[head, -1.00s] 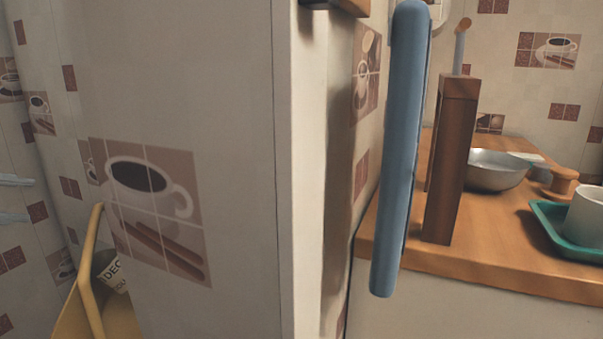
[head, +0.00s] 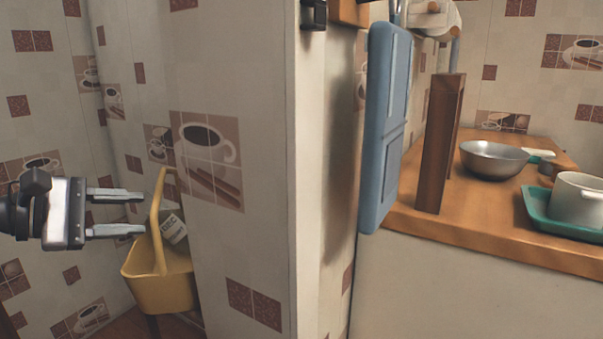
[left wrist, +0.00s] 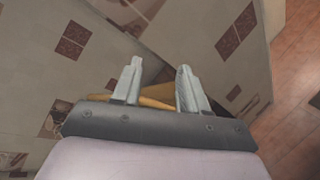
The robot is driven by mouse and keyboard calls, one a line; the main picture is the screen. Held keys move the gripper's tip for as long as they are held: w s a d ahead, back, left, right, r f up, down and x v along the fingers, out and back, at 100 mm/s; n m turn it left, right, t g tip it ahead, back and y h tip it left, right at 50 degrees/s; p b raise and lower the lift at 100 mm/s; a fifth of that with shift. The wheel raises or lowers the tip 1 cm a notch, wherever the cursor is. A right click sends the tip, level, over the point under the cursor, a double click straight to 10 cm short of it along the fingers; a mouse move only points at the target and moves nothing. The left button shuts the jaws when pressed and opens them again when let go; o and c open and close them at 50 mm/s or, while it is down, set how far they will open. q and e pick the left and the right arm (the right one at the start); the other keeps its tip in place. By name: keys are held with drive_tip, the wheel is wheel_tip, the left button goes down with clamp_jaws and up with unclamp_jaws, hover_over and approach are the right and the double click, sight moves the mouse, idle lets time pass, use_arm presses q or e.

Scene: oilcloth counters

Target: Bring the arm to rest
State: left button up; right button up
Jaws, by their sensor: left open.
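My left gripper (head: 117,212) comes in from the left in the head view. Its two fingers are apart with nothing between them, left of the yellow basket's handle. In the left wrist view the fingers (left wrist: 157,82) point up, spread and empty, with part of the yellow basket (left wrist: 160,102) showing behind them. My right gripper is not in either view.
The yellow basket (head: 160,287) holds a white labelled item (head: 173,229) beside the tiled wall corner (head: 250,200). A blue panel (head: 385,130) hangs right of the corner. The wooden counter (head: 480,225) carries a metal bowl (head: 492,160) and a teal tray (head: 533,205) with a white pot (head: 580,200).

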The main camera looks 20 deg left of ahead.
use_arm(q)
drive_tip(key=d+f+n+t+h, duration=0.2)
drive_tip(key=d+f+n+h, duration=0.4)
drive_tip(key=d+n, duration=0.4)
wheel_tip(320, 180, down, 18)
drive_tip(key=s+d+n+t+y, duration=0.15)
drive_tip(key=n+y, duration=0.45)
drive_tip(key=n, duration=1)
drive_tip(key=s+d+n+t+y, duration=0.1)
drive_tip(key=n+t+y, duration=0.3)
drive_tip(key=n, duration=1.1)
drive_tip(key=s+d+f+n+g, duration=0.9)
drive_tip(key=s+d+f+n, duration=0.1)
drive_tip(key=f, duration=0.2)
drive_tip(key=s+a+r+y+p, duration=0.1)
drive_tip(key=a+r+p, duration=0.1)
drive_tip(key=r+p, duration=0.5)
drive_tip(key=s+a+r+y+p, duration=0.1)
drive_tip(key=a+r+p, duration=0.1)
drive_tip(key=r+p, duration=0.6)
drive_tip(key=p, duration=0.7)
drive_tip(key=shift+a+n+p, duration=0.3)
drive_tip(key=shift+a, duration=0.05)
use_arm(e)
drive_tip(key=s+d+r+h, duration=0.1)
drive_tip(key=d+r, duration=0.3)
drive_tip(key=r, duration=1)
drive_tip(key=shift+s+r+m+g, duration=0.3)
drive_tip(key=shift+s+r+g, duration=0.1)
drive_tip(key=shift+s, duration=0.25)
